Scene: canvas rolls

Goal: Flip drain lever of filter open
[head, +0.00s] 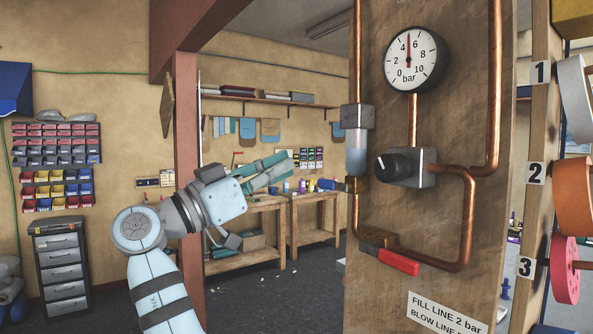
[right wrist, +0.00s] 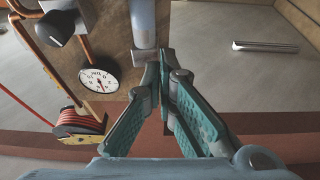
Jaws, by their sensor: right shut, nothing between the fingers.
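The filter has a grey head (head: 357,116) over a clear, pale bowl (head: 356,150) on the wooden post. Below the bowl is a brass fitting (head: 352,186), and a small blue lever (head: 328,184) appears to stick out left from it. My right gripper (head: 289,165) is shut and empty, left of the filter and apart from it in the head view. In the right wrist view the shut fingertips (right wrist: 163,66) overlap the filter head (right wrist: 145,56), with the bowl (right wrist: 143,22) above; the lever does not show there. My left gripper is not in view.
The post also carries a gauge (head: 414,59), a black knob (head: 394,168), copper pipes (head: 468,220) and a red-handled valve (head: 389,261). Coloured rolls (head: 572,195) hang at the right. Workbenches (head: 315,212) stand behind. The space between gripper and filter looks clear.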

